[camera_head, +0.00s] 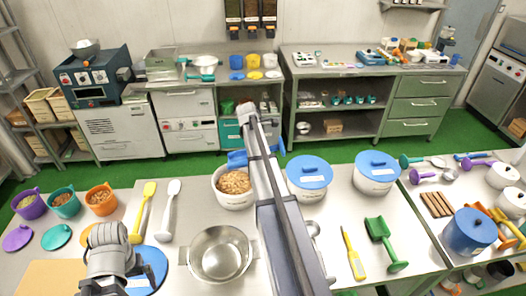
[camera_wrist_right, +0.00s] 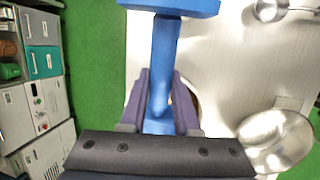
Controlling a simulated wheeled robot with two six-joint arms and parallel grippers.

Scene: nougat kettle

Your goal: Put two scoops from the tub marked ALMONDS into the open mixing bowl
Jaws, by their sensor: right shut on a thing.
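An open white tub (camera_head: 232,202) of tan nut pieces (camera_head: 233,182) stands mid-table; its marking is unreadable. The steel mixing bowl (camera_head: 220,254) is open and looks empty; it also shows in the right wrist view (camera_wrist_right: 276,142). My right gripper (camera_wrist_right: 161,74) is shut on the handle of a blue scoop (camera_wrist_right: 165,50). In the head view a blue part of the scoop (camera_head: 237,158) shows at the tub's far edge; my right arm hides part of it. My left gripper (camera_head: 116,280) appears open and empty over a blue lid (camera_head: 150,261) at the lower left.
Two blue-lidded white tubs (camera_head: 308,188) (camera_head: 375,183) stand right of my arm. A yellow spatula (camera_head: 145,210) and white spoon (camera_head: 168,212) lie left of the bowl. A yellow tool (camera_head: 353,254) and green scoop (camera_head: 383,240) lie to the right. Small cups (camera_head: 65,204) stand far left.

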